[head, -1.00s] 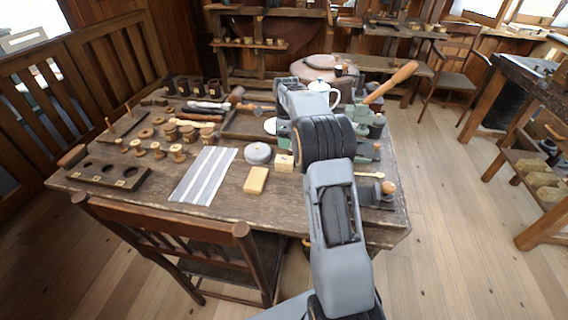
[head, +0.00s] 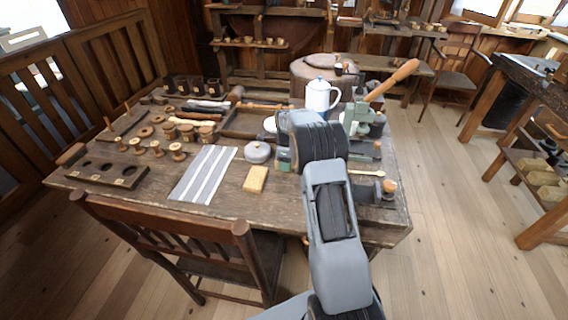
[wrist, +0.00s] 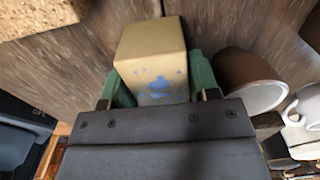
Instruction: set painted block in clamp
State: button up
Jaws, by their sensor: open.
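The painted block (wrist: 151,44), pale wood with a blue patch on its near face, fills the middle of the wrist view. My gripper (wrist: 160,84) is open, with its green fingers on either side of the block; I cannot tell whether they touch it. In the head view the block is hidden behind my arm, and only a bit of green finger (head: 283,157) shows. A dark metal device with a wooden knob (head: 389,187), perhaps the clamp, is at the table's right edge. A green press-like device (head: 357,114) with a long wooden handle stands farther back.
A yellow block (head: 255,179) lies left of my gripper, near a grey lidded tin (head: 258,152) and a striped mat (head: 205,173). A white enamel pot (head: 321,96) stands behind my arm. In the wrist view, a brown round vessel (wrist: 246,77) is close on the right.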

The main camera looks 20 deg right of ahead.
jog(key=shift+f, duration=0.15)
jog(key=c, duration=0.6)
jog(key=shift+c, duration=0.4)
